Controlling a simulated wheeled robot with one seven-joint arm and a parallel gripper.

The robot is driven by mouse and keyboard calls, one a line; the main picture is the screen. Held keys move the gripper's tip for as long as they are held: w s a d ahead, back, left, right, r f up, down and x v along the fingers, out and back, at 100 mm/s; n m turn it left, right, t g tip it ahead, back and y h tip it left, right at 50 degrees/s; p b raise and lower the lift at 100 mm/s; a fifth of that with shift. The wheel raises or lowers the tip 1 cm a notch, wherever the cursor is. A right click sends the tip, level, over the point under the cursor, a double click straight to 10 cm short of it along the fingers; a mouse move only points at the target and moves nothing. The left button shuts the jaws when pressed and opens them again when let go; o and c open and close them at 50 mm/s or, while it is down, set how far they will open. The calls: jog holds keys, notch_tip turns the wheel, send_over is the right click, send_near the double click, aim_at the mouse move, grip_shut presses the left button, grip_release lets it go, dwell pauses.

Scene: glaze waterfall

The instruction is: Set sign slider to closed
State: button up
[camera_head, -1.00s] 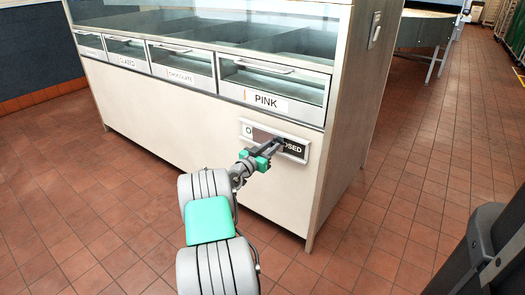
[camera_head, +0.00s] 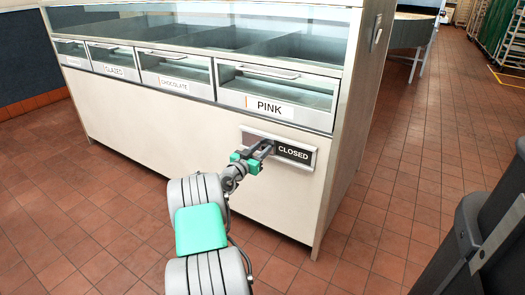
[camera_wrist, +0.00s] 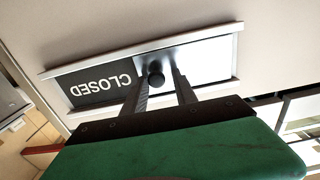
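The sign slider (camera_head: 254,137) is a plain metallic cover in a pale frame on the front of the display case. It sits at the left part of the frame, and the word CLOSED (camera_head: 293,152) shows in full on the black right part. In the wrist view the sign appears upside down, with its CLOSED panel (camera_wrist: 101,84) left of the cover (camera_wrist: 207,57). My gripper (camera_head: 268,146) is at the sign. In the wrist view its fingers (camera_wrist: 160,77) are apart, with the round black knob (camera_wrist: 156,74) between them, nearer the left finger. A gap shows beside the right finger.
The display case (camera_head: 160,120) has labelled drawers, including the PINK drawer (camera_head: 275,95) just above the sign. Open tiled floor lies in front of and to the right of the case. A dark object (camera_head: 475,235) stands at the lower right.

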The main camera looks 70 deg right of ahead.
jog(key=shift+o, duration=0.8)
jog(key=shift+a, duration=0.1)
jog(key=w+a+p, duration=0.1)
jog(key=a+p, duration=0.1)
jog(key=a, duration=0.5)
jog(key=shift+w+a, duration=0.15)
jog(key=shift+a, duration=0.2)
